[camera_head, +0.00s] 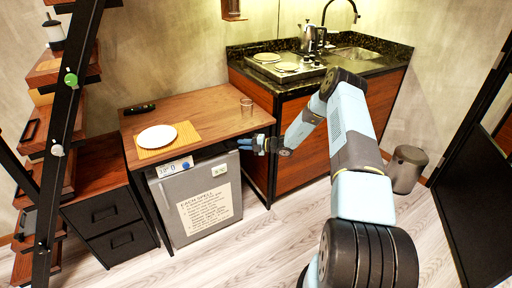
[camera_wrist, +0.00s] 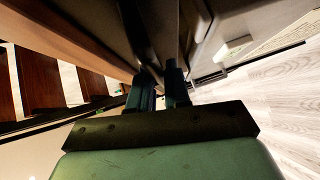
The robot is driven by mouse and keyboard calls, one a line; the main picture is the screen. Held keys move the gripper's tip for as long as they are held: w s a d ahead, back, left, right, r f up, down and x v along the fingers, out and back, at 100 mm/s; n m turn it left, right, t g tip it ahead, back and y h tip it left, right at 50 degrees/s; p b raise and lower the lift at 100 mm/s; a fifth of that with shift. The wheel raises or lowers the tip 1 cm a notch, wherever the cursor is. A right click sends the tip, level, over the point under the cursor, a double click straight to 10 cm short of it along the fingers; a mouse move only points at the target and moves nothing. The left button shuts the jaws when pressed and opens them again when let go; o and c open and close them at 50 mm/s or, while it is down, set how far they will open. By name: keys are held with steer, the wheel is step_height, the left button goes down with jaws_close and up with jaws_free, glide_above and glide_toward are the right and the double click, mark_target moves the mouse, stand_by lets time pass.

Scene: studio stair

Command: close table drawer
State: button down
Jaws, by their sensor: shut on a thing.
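The wooden table (camera_head: 200,115) stands against the wall in the head view. Its drawer lies under the top's front edge; my gripper and the view angle mostly hide it, and I cannot tell how far it is out. My gripper (camera_head: 242,145) is at the right part of the table's front edge, just under the top. In the wrist view my gripper (camera_wrist: 158,78) is shut on a dark, narrow part of the drawer below the wooden edge. The exact contact is in shadow.
A plate (camera_head: 157,136) on a yellow mat (camera_head: 185,133) and a glass (camera_head: 246,106) stand on the table. A grey mini fridge (camera_head: 200,203) is beneath it. A black drawer cabinet (camera_head: 105,215) stands left, a kitchen counter (camera_head: 300,140) right. The floor in front is clear.

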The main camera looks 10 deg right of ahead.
steer(key=c, duration=1.2)
jaws_free()
steer(key=shift+s+f, duration=0.15)
steer(key=shift+s, duration=0.05)
steer(key=shift+o, duration=0.2)
steer(key=v, duration=1.3)
steer(key=shift+s+d, duration=0.2)
steer(key=shift+d, duration=0.1)
